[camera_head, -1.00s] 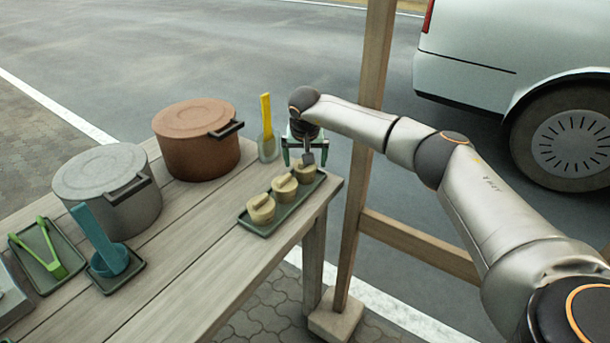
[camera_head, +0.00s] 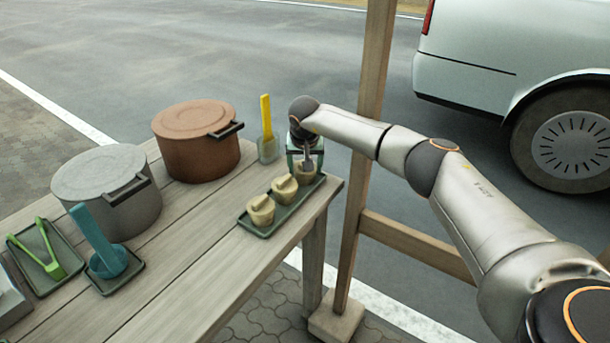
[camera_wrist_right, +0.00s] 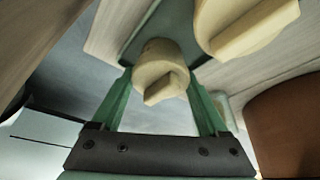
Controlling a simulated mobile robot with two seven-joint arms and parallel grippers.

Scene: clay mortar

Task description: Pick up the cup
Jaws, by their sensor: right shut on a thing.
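Three cream cups with raised bars on top stand in a row on a dark green tray (camera_head: 263,229) near the table's right corner. They are the near cup (camera_head: 261,211), the middle cup (camera_head: 284,189) and the far cup (camera_head: 305,172). My right gripper (camera_head: 304,164) is at the far cup, with its green fingers pointing down. In the right wrist view the far cup (camera_wrist_right: 160,70) sits between the two green fingers (camera_wrist_right: 163,90), and the gripper is shut on it. Whether the cup still touches the tray is unclear. My left gripper is not in view.
A brown lidded pot (camera_head: 197,145) and a yellow-handled spatula (camera_head: 267,130) stand left of the gripper. A grey pot (camera_head: 110,195), a blue ladle (camera_head: 103,250) and green tongs (camera_head: 47,255) lie farther left. A wooden post (camera_head: 365,130) rises close to the right arm.

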